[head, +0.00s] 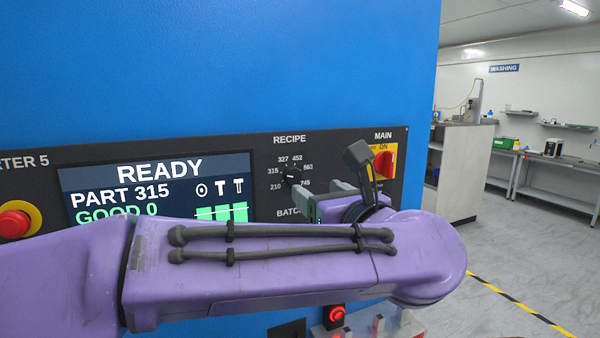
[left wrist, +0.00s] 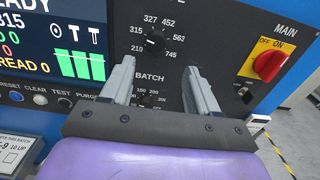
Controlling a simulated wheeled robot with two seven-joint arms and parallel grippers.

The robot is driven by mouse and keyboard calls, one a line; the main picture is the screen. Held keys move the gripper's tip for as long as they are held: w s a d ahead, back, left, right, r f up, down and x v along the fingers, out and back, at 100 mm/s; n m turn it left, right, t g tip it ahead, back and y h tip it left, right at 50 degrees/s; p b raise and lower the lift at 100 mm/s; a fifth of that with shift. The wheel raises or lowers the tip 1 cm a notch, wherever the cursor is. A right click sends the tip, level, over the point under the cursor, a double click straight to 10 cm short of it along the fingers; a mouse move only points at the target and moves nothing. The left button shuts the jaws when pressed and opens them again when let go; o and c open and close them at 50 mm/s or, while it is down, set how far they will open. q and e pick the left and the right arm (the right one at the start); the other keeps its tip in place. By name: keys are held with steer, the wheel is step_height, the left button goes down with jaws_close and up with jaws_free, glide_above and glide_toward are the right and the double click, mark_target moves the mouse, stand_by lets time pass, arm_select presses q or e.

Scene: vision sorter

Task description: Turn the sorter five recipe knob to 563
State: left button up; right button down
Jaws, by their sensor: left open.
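The recipe knob (head: 291,176) is a small black dial on the sorter's dark panel, ringed by the numbers 210, 315, 327, 452, 563 and 745. It also shows in the left wrist view (left wrist: 155,41). The knob's exact pointing is too small to tell, but the screen (head: 150,190) reads READY and PART 315. My left gripper (head: 312,190) is open and empty, in front of the panel. In the left wrist view its two fingertips (left wrist: 160,68) lie apart, just below the recipe knob in the picture. My right gripper is not in view.
The batch knob (left wrist: 148,101) shows between my fingers in the left wrist view. The red main switch (head: 384,163) on a yellow plate is to the right. A red stop button (head: 14,222) is at far left. Open floor (head: 510,270) lies right of the sorter.

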mark_target(295, 178)
arm_select(q)
steer(key=p+x, duration=0.2)
steer(key=x, duration=0.2)
steer(key=p+x, duration=0.2)
steer(key=x, duration=0.3)
steer(key=shift+s+a, duration=0.1)
steer(key=shift+a, duration=0.15)
steer(key=shift+s+d+r, duration=0.1)
steer(key=shift+s, duration=0.4)
steer(key=shift+c, duration=0.8)
steer(key=c, duration=0.9)
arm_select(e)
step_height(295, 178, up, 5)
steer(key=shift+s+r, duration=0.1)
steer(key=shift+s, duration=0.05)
